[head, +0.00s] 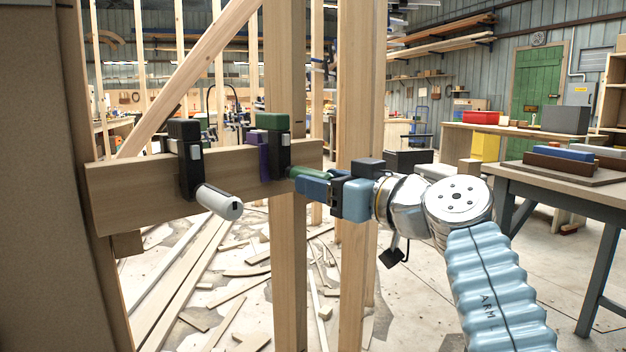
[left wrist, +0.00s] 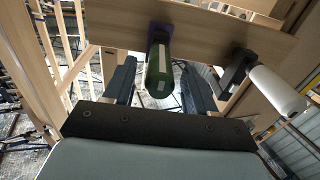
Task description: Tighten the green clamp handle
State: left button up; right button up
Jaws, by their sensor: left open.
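The green clamp has a black body with a green top (head: 272,121) and a purple part (head: 264,155), and sits on a horizontal wooden beam (head: 140,190). Its green handle (head: 308,173) points toward my left gripper (head: 312,186). In the left wrist view the green handle (left wrist: 159,72) lies between the two spread dark fingers of my left gripper (left wrist: 160,84). The fingers are open, with gaps visible on both sides of the handle. In the head view the blue gripper partly hides the handle. My right gripper is not in view.
A second black clamp (head: 187,145) with a white handle (head: 218,202) grips the beam to the left; its handle also shows in the wrist view (left wrist: 277,92). Upright wooden posts (head: 288,250) stand close to the gripper. Wood scraps litter the floor. A workbench (head: 560,185) stands at right.

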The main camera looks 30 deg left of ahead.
pick_arm(q)
jog(key=shift+x, duration=1.5)
grip_shut()
